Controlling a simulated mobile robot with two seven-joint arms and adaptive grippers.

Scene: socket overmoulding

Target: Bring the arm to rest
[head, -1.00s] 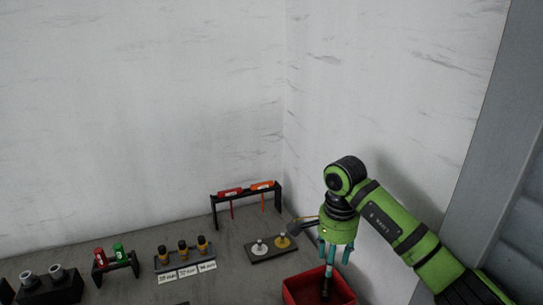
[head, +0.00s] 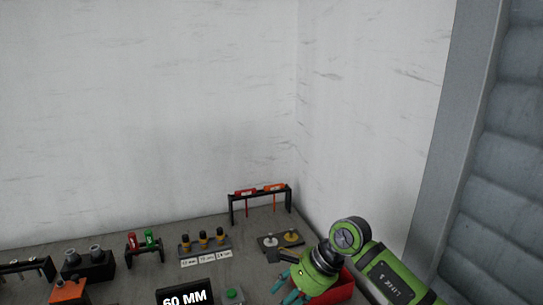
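My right arm comes in from the lower right in the head view. Its gripper (head: 288,294) has teal fingers and hangs low beside the red bin (head: 342,288). The fingertips run close to the bottom edge of the picture, and I cannot tell whether they are apart or closed, or whether they hold anything. The arm's wrist covers much of the bin. My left gripper is not in view.
A black rack (head: 260,193) with red and orange handled tools stands at the back. A plate with two knobs (head: 281,241), a labelled holder (head: 204,242), red and green items (head: 145,242), a block with grey cylinders (head: 88,263) and a "60 MM" display (head: 186,296) line the bench.

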